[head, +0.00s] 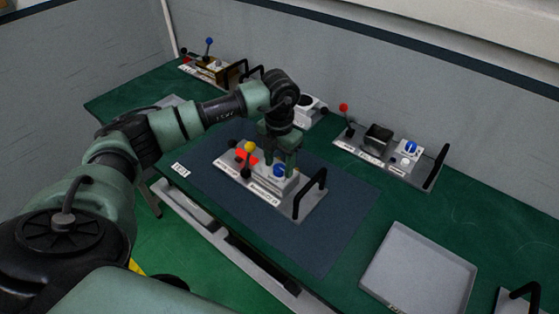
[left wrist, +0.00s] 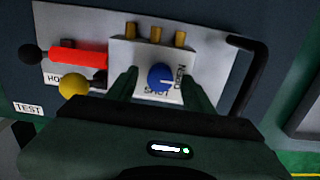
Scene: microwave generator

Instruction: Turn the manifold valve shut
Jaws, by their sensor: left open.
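The manifold valve is a blue round knob (left wrist: 161,77) on a grey block (left wrist: 135,55), with "SHUT" and "OPEN" printed beside it. A pale mark on the knob points to the right, nearer the "OPEN" lettering. The same knob (head: 280,170) shows on the module in the head view. My left gripper (head: 279,168) comes down over it from above. In the left wrist view its two green fingers (left wrist: 160,85) are apart, one on each side of the knob. I cannot tell whether they touch it. My right gripper is not in view.
The module plate (head: 306,210) carries a yellow ball (head: 250,146), a red part (head: 243,155) and a black handle (head: 311,190). It sits on a dark mat (head: 335,225). An empty grey tray (head: 420,268) is at the right. Other modules (head: 390,157) stand along the back.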

